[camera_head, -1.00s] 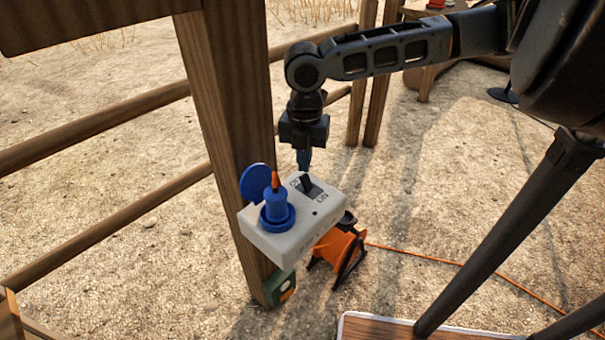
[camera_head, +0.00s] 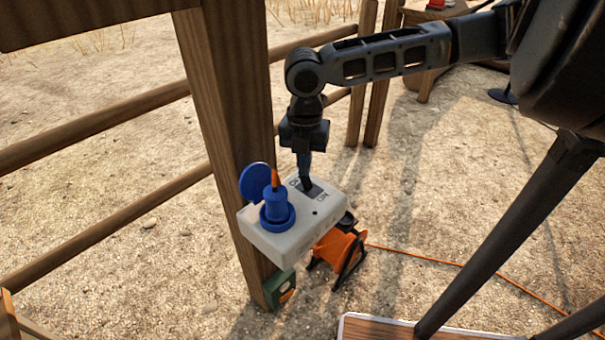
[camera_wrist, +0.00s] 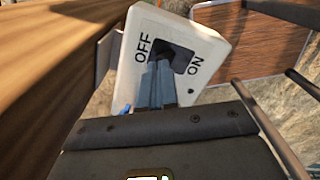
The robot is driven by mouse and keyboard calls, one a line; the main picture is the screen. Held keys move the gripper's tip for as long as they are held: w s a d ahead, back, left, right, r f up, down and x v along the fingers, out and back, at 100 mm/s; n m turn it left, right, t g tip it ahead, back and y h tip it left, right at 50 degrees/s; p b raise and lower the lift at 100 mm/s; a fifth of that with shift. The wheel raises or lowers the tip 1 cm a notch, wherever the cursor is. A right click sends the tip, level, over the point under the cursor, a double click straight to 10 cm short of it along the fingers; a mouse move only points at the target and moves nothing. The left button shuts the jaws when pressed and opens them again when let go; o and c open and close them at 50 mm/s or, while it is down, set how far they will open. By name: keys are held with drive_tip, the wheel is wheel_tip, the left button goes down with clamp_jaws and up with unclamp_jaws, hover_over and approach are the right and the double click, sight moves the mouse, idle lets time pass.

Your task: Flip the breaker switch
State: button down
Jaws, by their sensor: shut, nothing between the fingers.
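The white breaker box (camera_head: 295,232) is fixed to a wooden post. Its top has a dark switch recess (camera_head: 316,189) between the OFF and ON labels; the box (camera_wrist: 212,48) also shows in the wrist view. My gripper (camera_head: 305,178) points down with its fingers together and empty, tips at the switch. In the wrist view the fingertips (camera_wrist: 157,72) reach the recess (camera_wrist: 184,58), nearer the OFF label. They partly hide the black lever, so I cannot tell its exact tilt or whether they touch it.
A blue plug with an orange cable end (camera_head: 277,210) sits in the box's socket, beside its open round blue lid (camera_head: 254,184). The wooden post (camera_head: 232,110) stands close left of my gripper. An orange cable reel (camera_head: 338,249) sits on the ground below.

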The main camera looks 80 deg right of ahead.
wheel_tip(320, 180, up, 7)
drive_tip(key=p, duration=0.6)
drive_tip(key=shift+f+p, duration=0.1)
drive_tip(key=shift+p, duration=0.2)
idle(0.7)
